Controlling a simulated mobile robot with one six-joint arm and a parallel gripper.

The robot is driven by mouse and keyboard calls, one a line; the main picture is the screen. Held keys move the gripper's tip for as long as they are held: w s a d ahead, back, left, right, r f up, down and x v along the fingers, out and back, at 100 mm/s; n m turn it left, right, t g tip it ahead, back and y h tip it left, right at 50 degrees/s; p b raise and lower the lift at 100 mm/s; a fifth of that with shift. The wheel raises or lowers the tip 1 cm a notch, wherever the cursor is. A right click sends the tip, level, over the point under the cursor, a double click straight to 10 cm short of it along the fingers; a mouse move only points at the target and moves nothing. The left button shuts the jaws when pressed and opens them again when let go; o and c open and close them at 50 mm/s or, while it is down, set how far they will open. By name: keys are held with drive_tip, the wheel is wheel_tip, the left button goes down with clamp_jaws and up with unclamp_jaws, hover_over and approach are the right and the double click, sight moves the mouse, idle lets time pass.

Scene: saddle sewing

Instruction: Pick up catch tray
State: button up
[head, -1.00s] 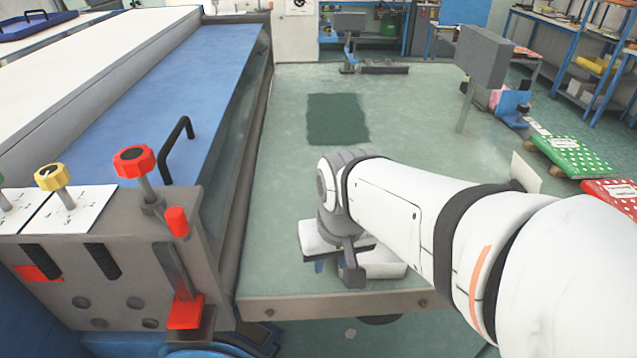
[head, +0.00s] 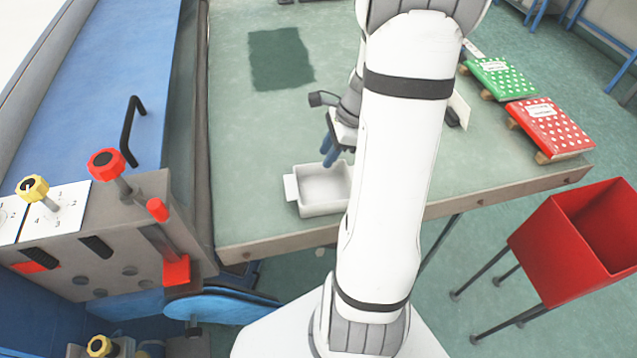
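The catch tray, a small white open tray with a tab on its left side (head: 296,188), lies upright on the green table near its front edge. It looks empty, and its right end is hidden behind my arm. My gripper (head: 332,152), with blue fingers pointing down, is just behind and above the tray's back rim, apart from it as far as I can see. Nothing shows between the fingers. My arm partly covers the gripper, and the gap between the fingers is unclear.
A machine with a blue bed (head: 95,105), black handle (head: 131,130) and red knob (head: 106,164) stands left. Green (head: 502,80) and red (head: 550,125) dotted packages lie at the table's right edge. A red bin (head: 575,245) stands at right. The table left of the tray is clear.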

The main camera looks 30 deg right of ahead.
sight(313, 176)
drive_tip(key=x, duration=0.2)
drive_tip(key=p+x, duration=0.1)
drive_tip(key=x, duration=0.2)
drive_tip(key=shift+w+a+f, duration=0.1)
drive_tip(key=shift+w+f, duration=0.05)
drive_tip(key=shift+w, duration=0.1)
clamp_jaws()
